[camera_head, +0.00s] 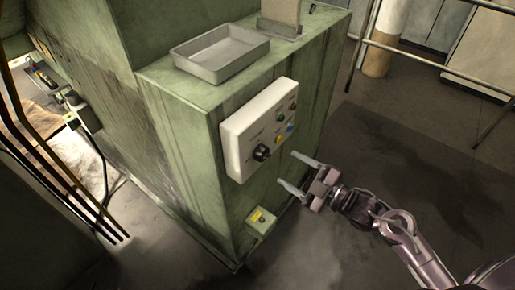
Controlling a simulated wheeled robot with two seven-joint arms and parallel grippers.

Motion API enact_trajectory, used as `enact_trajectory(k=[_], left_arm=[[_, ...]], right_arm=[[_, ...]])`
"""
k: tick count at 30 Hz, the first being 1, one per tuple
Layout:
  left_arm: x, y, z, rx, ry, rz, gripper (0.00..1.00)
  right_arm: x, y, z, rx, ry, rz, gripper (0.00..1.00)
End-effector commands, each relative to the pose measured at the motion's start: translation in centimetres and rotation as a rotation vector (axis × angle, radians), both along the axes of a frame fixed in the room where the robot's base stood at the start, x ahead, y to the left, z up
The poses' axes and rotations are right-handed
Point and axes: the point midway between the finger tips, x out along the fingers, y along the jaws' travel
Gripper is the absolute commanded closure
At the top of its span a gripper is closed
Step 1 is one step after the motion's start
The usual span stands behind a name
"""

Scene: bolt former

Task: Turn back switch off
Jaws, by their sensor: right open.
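A pale control panel (259,128) is fixed to the side of the green machine (190,130). Its black rotary switch (262,152) sits low on the panel, with several small coloured buttons to its upper right. The switch's exact setting is too small to read. My right gripper (292,171) is open and empty, to the right of the switch and below the panel's lower right corner. Its two fingers point left toward the machine, apart from the switch. My left gripper is not in view.
A small box with a yellow top (261,218) juts from the machine below the panel. A grey metal tray (221,54) rests on top of the machine. Metal railings (430,62) stand at the back right. The floor (400,150) right of the machine is clear.

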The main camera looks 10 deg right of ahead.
Motion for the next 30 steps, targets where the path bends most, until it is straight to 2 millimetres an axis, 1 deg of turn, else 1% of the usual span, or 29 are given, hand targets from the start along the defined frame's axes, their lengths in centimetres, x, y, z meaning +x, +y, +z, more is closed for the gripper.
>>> enact_trajectory(k=[3, 6, 8, 11, 21, 22, 24, 27, 30], left_arm=[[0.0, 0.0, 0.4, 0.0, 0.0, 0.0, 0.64], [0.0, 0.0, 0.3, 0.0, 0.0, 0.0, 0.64], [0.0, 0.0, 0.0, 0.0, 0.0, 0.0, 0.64], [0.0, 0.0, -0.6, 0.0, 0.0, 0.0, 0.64], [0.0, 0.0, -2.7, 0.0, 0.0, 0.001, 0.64], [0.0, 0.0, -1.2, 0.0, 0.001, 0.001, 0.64], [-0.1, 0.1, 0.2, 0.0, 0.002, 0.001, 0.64], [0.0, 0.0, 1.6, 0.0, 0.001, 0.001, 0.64], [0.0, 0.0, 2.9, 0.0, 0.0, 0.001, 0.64]], right_arm=[[-0.2, 0.0, 0.2, 0.073, 0.048, -0.002, 0.38], [-0.1, 0.2, 0.0, 0.096, 0.068, 0.003, 0.38], [0.2, 0.5, -0.1, 0.1, 0.071, 0.005, 0.38], [1.4, 1.4, -0.2, 0.099, 0.067, 0.005, 0.38], [6.5, 5.4, -0.2, 0.098, 0.067, 0.005, 0.38], [6.4, 5.3, 0.6, 0.143, 0.104, 0.002, 0.38], [6.3, 5.2, 0.8, 0.245, 0.184, 0.001, 0.38], [6.3, 5.2, 0.8, 0.385, 0.291, 0.001, 0.38], [6.2, 5.2, 0.6, 0.466, 0.361, 0.003, 0.38]])
